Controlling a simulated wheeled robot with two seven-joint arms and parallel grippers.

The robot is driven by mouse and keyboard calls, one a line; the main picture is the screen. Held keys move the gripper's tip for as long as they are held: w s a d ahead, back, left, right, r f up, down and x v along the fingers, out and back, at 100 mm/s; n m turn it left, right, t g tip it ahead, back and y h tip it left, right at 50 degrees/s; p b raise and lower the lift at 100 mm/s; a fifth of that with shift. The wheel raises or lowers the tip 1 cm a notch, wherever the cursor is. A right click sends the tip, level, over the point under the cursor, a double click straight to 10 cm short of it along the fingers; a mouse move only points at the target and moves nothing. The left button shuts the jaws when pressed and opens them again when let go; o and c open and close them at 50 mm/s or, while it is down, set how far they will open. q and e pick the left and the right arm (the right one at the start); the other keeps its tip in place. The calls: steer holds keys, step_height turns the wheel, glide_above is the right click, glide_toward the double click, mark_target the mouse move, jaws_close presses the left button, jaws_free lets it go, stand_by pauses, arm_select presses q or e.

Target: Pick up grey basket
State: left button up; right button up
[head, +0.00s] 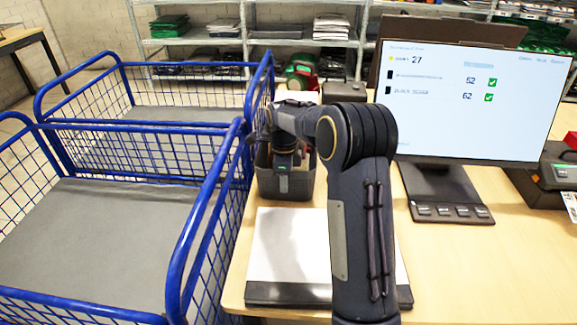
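The grey basket (300,187) stands on the wooden table, near its left edge beside the blue wire carts. It is a small dark grey open box, and some contents show inside but are mostly hidden. My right arm reaches across the table and bends left, so my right gripper (284,160) points down at the basket's front side. The gripper overlaps the basket in the picture. Its fingers are too small and dark to tell whether they are open or shut, or touch the basket. My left gripper is not in view.
Two blue wire carts (110,235) with grey floors stand left of the table (500,280). A flat white-topped device (285,250) lies in front of the basket. A monitor (465,100) stands right of my arm. Shelves with folded clothes (332,27) line the back.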

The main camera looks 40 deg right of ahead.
steer(key=shift+c, duration=0.4)
jaws_close()
steer(key=shift+s+a, duration=0.1)
steer(key=shift+a, duration=0.05)
stand_by(0.7)
